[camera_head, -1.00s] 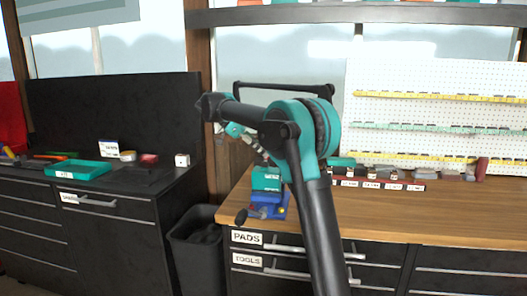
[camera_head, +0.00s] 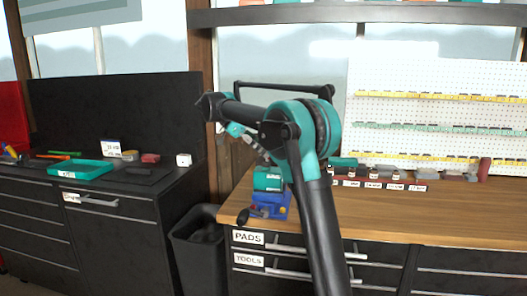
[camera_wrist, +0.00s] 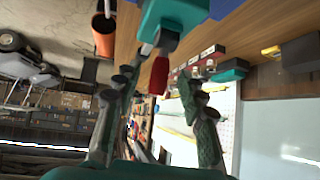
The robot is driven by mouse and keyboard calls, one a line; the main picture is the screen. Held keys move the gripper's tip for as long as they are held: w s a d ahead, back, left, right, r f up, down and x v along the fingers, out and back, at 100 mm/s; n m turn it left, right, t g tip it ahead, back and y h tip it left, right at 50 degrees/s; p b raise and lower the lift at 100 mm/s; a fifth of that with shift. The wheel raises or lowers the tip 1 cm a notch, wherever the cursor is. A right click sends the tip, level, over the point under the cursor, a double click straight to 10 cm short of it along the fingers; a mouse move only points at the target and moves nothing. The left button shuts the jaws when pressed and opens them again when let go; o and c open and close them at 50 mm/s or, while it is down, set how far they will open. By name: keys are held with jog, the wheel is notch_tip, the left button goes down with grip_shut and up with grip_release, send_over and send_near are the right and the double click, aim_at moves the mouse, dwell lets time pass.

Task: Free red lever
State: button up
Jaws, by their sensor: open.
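The red lever (camera_wrist: 158,76) shows in the wrist view, sticking out below a teal and blue body (camera_wrist: 178,12). My gripper (camera_wrist: 157,84) is open, with one finger on each side of the lever in the picture. Gaps show on both sides, and I cannot tell how deep the lever lies between the fingertips. In the head view, a blue vise (camera_head: 272,208) with a teal block (camera_head: 267,179) stands at the bench's left front corner. My arm hides most of my gripper there, and the lever is not clear in that view.
An orange cylinder (camera_wrist: 103,36) is close to the left finger in the wrist view. The wooden bench (camera_head: 430,215) is mostly clear to the right. A row of labelled items (camera_head: 375,184) lies along its back. A black bin (camera_head: 196,240) stands left of the bench.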

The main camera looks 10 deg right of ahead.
jog(key=v, duration=1.1)
jog(key=shift+a+r, duration=0.2)
jog(key=shift+a, duration=0.05)
